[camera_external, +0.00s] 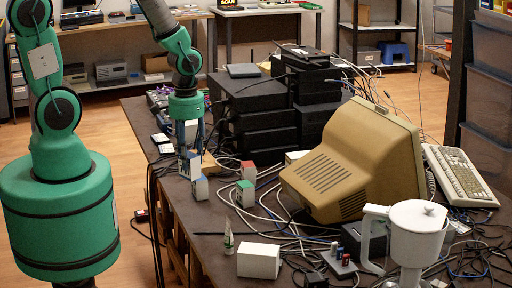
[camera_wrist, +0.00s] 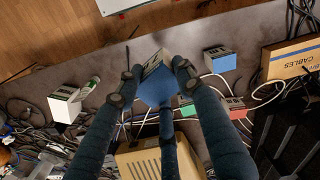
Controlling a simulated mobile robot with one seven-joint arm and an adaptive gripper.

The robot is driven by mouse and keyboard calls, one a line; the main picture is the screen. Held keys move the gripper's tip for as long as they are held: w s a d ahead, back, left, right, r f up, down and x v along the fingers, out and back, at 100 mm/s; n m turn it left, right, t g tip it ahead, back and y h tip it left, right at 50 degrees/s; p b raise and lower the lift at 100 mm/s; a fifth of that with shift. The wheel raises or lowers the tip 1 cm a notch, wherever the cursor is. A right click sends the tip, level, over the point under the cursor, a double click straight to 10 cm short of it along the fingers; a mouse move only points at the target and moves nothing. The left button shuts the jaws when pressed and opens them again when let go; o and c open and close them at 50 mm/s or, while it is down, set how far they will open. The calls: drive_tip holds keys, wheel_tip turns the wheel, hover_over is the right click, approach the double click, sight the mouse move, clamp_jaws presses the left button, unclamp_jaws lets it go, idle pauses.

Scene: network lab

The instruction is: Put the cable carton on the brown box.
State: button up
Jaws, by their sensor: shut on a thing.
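The cable carton (camera_wrist: 155,82), a small blue and white box with dark marks on one face, is between the fingers of my gripper (camera_wrist: 152,88). The fingers are shut on it. In the external view my gripper (camera_external: 190,160) points down near the table's left edge, with the carton (camera_external: 193,160) between its fingers. The brown box (camera_wrist: 291,58), marked "CABLES" with a blue stripe, lies at the right of the wrist view. In the external view it (camera_external: 209,161) is partly hidden behind my gripper and the carton.
Another blue-topped carton (camera_wrist: 220,59) stands close by. Cartons with red (camera_external: 248,171) and green (camera_external: 245,191) tops stand to the right. A white box (camera_external: 259,261), small bottle (camera_external: 228,238), beige monitor (camera_external: 350,160), black equipment stack (camera_external: 255,115) and loose cables crowd the table.

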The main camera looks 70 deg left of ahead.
drive_tip(key=a+n+p, duration=0.1)
drive_tip(key=a+n, duration=1.2)
drive_tip(key=a, duration=1.3)
drive_tip(key=f, duration=0.5)
drive_tip(key=shift+s+a+f, duration=0.1)
drive_tip(key=shift+s+f, duration=0.05)
drive_tip(key=shift+s, duration=0.05)
drive_tip(key=w+a+f+b, duration=0.1)
drive_tip(key=w+a, duration=0.9)
drive_tip(key=w, duration=0.2)
drive_tip(key=shift+w+f, duration=0.25)
drive_tip(key=shift+w, duration=0.05)
drive_tip(key=shift+d, duration=0.1)
drive_tip(key=shift+f, duration=0.1)
drive_tip(key=shift+f+b, duration=0.45)
drive_tip(key=shift+f, duration=1.2)
